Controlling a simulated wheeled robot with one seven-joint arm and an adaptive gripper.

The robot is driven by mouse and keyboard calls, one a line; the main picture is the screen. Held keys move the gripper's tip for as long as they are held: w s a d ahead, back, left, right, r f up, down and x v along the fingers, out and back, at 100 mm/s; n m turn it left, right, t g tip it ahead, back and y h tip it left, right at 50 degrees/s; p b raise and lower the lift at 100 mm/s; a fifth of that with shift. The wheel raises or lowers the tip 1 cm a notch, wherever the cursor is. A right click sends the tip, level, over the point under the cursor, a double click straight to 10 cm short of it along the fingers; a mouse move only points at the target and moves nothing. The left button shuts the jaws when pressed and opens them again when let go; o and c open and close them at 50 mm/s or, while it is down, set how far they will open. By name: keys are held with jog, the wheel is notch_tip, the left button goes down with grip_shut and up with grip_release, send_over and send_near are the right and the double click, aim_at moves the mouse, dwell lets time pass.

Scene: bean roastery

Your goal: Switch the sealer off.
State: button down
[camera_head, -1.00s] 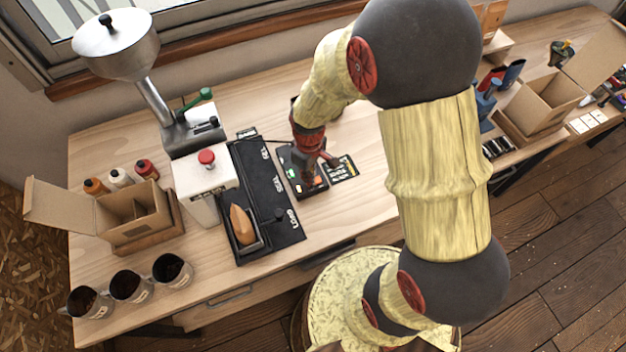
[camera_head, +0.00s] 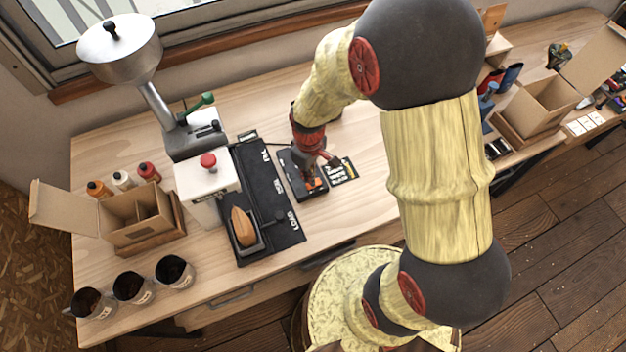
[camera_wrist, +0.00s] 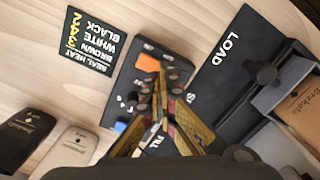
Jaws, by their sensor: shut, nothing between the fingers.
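The black control box (camera_head: 308,193) lies on the bench beside the black mat. In the wrist view the box (camera_wrist: 128,88) shows an orange rectangular switch (camera_wrist: 149,62), a row of small dark knobs or buttons and a blue part (camera_wrist: 120,126). My gripper (camera_head: 309,172) is shut and empty, pointing down over the box. In the wrist view its fingertips (camera_wrist: 160,78) are just beside the orange switch; I cannot tell whether they touch it. The fingers hide part of the panel. The orange part also shows in the head view (camera_head: 315,184).
A seal heat card (camera_head: 343,172) lies right of the box. The mat (camera_head: 270,190), marked LOAD, SEAL and FILL, carries a holder with a brown pouch (camera_head: 243,226). A white unit with a red button (camera_head: 208,160) stands left. Cups and an open carton stand further left.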

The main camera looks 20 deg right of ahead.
jog(key=shift+r+p, duration=1.55)
jog(key=shift+r, duration=0.7)
jog(key=shift+f, duration=0.1)
